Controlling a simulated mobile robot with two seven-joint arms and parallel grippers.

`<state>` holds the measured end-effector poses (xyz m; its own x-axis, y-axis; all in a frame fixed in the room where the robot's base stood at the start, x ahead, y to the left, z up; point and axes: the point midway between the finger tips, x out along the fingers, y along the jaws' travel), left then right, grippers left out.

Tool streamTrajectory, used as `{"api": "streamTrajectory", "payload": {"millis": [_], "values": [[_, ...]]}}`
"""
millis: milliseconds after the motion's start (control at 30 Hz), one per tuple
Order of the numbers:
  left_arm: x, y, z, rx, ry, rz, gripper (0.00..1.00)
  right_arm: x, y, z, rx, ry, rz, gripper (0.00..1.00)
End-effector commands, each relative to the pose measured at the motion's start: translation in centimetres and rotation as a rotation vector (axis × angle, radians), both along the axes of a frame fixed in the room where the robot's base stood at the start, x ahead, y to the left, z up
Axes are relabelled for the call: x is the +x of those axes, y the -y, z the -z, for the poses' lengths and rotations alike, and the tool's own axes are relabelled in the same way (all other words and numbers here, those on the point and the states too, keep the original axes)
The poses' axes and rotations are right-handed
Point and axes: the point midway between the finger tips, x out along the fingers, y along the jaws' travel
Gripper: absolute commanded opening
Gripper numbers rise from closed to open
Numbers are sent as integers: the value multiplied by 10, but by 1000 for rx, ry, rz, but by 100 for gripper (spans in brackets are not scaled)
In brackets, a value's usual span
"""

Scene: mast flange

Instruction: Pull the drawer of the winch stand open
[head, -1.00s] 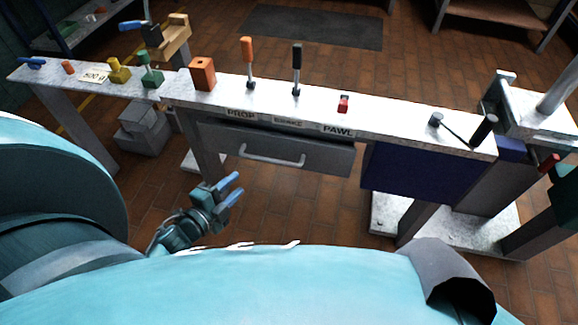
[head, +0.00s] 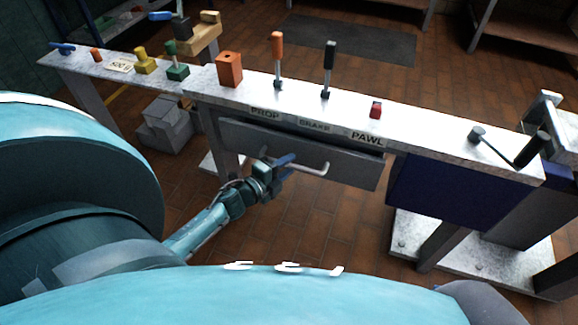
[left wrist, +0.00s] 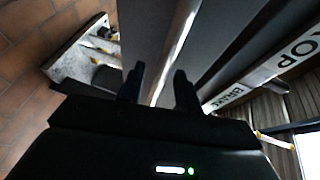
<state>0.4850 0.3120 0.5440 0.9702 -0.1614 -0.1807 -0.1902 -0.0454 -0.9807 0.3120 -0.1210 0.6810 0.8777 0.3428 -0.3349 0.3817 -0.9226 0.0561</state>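The winch stand's grey drawer (head: 350,165) hangs under the light bench top, its front close beneath the top's edge, and looks closed. Its pale bar handle (head: 315,171) runs along the front. My left gripper (head: 288,164) is at the left part of the handle and hides some of it. In the left wrist view my left gripper (left wrist: 160,88) has two dark fingers standing apart. A thin bright strip runs between them; I cannot tell whether it is the handle, or whether the fingers touch it. My right gripper is not in view.
On the bench top (head: 430,135) stand an orange lever (head: 278,55), a dark lever (head: 328,65), an orange block (head: 229,69) and a red switch (head: 375,110). A dark blue panel (head: 455,195) is right of the drawer. Open brick floor (head: 320,225) lies in front.

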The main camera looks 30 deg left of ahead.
Motion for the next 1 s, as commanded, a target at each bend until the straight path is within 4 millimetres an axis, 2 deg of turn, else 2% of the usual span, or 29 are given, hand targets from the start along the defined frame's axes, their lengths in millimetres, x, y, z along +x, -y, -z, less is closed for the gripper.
{"api": "streamTrajectory", "payload": {"millis": [167,433,833,1000], "values": [[11,2,2,0,-1,-1,34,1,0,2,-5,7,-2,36],[12,2,2,-1,-1,-1,34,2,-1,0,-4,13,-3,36],[12,2,2,-1,-1,-1,2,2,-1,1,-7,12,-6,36],[12,2,2,-1,-1,-1,0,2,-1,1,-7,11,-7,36]]}}
